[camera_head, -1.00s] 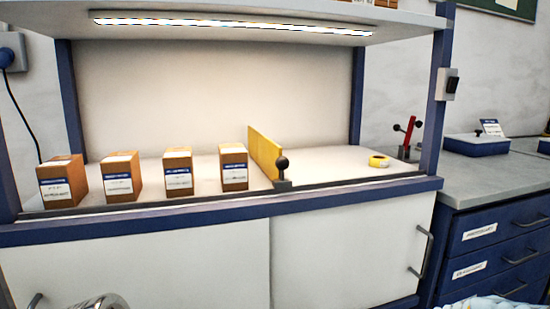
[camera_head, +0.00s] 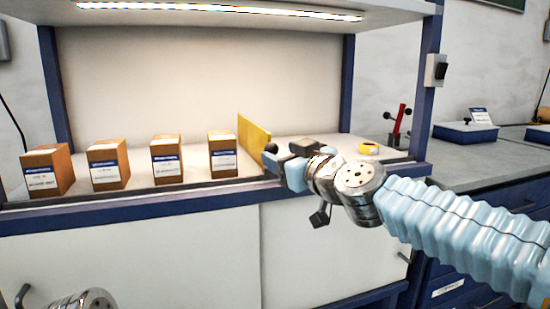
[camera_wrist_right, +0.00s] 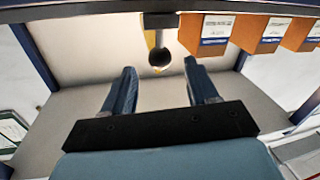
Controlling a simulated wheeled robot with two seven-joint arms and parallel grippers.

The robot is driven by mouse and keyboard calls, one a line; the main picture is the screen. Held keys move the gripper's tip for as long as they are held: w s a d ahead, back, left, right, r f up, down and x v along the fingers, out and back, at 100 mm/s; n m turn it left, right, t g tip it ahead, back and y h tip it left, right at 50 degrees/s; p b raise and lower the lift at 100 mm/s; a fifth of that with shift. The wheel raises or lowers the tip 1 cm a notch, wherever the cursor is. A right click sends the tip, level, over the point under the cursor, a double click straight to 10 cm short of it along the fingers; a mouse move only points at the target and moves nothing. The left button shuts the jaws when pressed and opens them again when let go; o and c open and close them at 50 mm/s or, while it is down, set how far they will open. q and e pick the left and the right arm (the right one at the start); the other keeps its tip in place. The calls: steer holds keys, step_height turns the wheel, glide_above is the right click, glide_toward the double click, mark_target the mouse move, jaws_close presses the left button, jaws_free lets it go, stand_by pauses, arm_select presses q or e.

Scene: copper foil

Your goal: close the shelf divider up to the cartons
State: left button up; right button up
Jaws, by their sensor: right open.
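The yellow shelf divider (camera_head: 253,136) stands upright on the shelf, to the right of the row of cartons. A gap separates it from the nearest carton (camera_head: 222,155). Its dark round knob (camera_head: 271,148) is at the front edge and also shows in the right wrist view (camera_wrist_right: 160,57). My right gripper (camera_head: 278,161) is open at the divider's front. In the wrist view the knob lies ahead, in line with the space between the fingers (camera_wrist_right: 159,75); I cannot tell whether it is between the tips. My left gripper is not in view.
More cartons (camera_head: 166,160) (camera_head: 108,165) (camera_head: 47,171) stand apart along the shelf front. A yellow tape roll (camera_head: 369,148) and a red-handled item (camera_head: 398,124) are to the right. A lamp strip (camera_head: 220,11) runs overhead; a front rail (camera_head: 130,207) edges the shelf.

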mark_target(275, 151)
steer(key=shift+x, duration=1.95)
jaws_close()
